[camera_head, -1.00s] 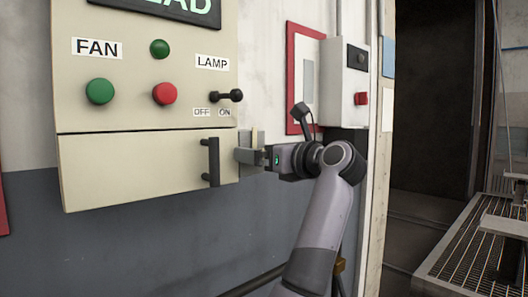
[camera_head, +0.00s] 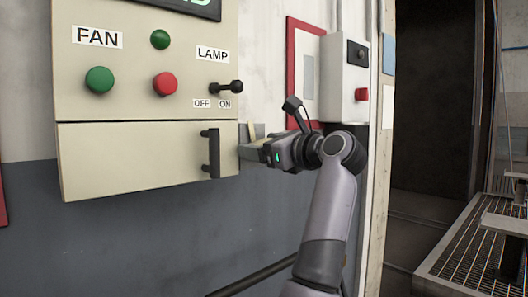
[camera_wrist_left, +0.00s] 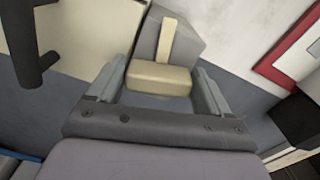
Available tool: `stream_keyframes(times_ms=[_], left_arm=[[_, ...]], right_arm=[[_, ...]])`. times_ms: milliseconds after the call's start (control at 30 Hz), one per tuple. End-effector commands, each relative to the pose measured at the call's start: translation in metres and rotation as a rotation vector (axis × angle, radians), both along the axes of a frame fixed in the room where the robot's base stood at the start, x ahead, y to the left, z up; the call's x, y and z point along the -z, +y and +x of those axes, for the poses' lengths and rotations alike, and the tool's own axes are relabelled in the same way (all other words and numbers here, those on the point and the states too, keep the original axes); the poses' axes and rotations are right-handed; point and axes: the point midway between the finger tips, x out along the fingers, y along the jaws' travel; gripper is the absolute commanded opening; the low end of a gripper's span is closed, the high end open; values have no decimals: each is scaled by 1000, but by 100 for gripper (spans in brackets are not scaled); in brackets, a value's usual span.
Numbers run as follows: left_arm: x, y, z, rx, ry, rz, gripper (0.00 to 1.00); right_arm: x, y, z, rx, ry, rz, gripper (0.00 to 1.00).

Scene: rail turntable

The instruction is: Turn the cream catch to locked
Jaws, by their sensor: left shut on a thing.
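The cream catch shows in the left wrist view (camera_wrist_left: 158,78) as a pale block with a narrow upright strip behind it, against a grey block. In the head view only a small cream piece (camera_head: 253,131) shows above my gripper, beside the right edge of the lower cream door. My left gripper (camera_head: 254,152) comes in from the right and is shut on the catch. In the wrist view its fingers (camera_wrist_left: 157,92) lie on both sides of the pale block. My gripper hides much of the catch in the head view. My right gripper is not in view.
The lower door (camera_head: 135,160) has a black upright handle (camera_head: 211,153) close left of my gripper. Above are green and red buttons and a black lamp lever (camera_head: 227,88). A grey switch box (camera_head: 345,80) and red frame (camera_head: 306,70) hang to the right.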

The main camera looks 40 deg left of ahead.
Motion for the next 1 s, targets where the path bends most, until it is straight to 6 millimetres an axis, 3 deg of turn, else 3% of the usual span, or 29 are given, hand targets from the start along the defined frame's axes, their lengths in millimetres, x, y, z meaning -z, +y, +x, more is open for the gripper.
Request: stream_keyframes(times_ms=[400, 1000], left_arm=[[4, -1, -2, 1, -394, -37, 49], [6, -1, -3, 0, -956, -85, 49]], right_arm=[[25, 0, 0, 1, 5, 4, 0], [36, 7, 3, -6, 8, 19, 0]])
